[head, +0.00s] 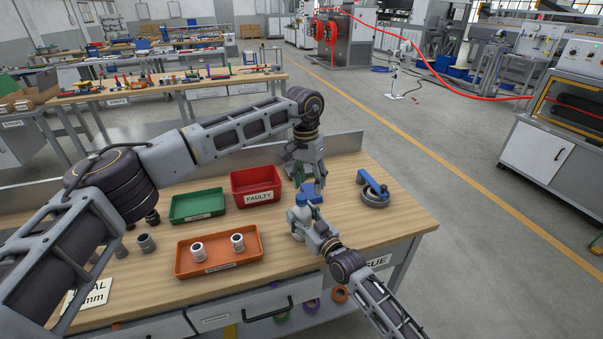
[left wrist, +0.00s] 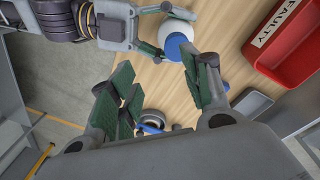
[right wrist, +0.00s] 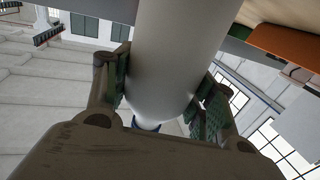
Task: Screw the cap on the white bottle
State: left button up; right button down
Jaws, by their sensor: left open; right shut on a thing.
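The white bottle (head: 297,222) stands upright at the front right of the table. My right gripper (head: 313,234) is shut around its side; in the right wrist view the bottle (right wrist: 175,65) lies between both fingers. The blue cap (head: 309,194) is at the bottle's top, and in the left wrist view the cap (left wrist: 178,46) overlaps the white bottle (left wrist: 178,28). I cannot tell whether it is threaded on. My left gripper (head: 311,183) is open just above the cap. In the left wrist view its fingers (left wrist: 167,92) are spread, with the cap near the right fingertip.
A red FAULTY bin (head: 255,188), a green bin (head: 197,206) and an orange tray (head: 219,266) with two fittings lie to the left. A blue-handled tape dispenser (head: 373,190) stands to the right. Bare wood is free at the table's right end.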

pick_arm(q)
jog(key=n, duration=0.6)
jog(key=r+n, duration=0.1)
jog(key=n, duration=0.5)
jog(key=r+n, duration=0.1)
jog(key=n, duration=0.6)
jog(key=shift+w+a, duration=0.3)
jog(key=shift+a, duration=0.05)
jog(key=n, duration=0.4)
jog(key=shift+a+r, duration=0.1)
jog(key=shift+r, duration=0.05)
jog(key=n, duration=0.7)
jog(key=shift+w+a+y, duration=0.1)
jog(key=shift+a+y, duration=0.15)
jog(key=shift+y, duration=0.05)
jog(key=n, duration=0.6)
jog(key=shift+a+n, duration=0.15)
jog(key=shift+n, duration=0.15)
jog(key=n, duration=0.6)
jog(key=shift+a, duration=0.15)
jog(key=n, duration=0.6)
jog(key=shift+a+n, duration=0.1)
jog(key=shift+n, duration=0.2)
jog(key=n, duration=0.5)
jog(key=shift+n, duration=0.3)
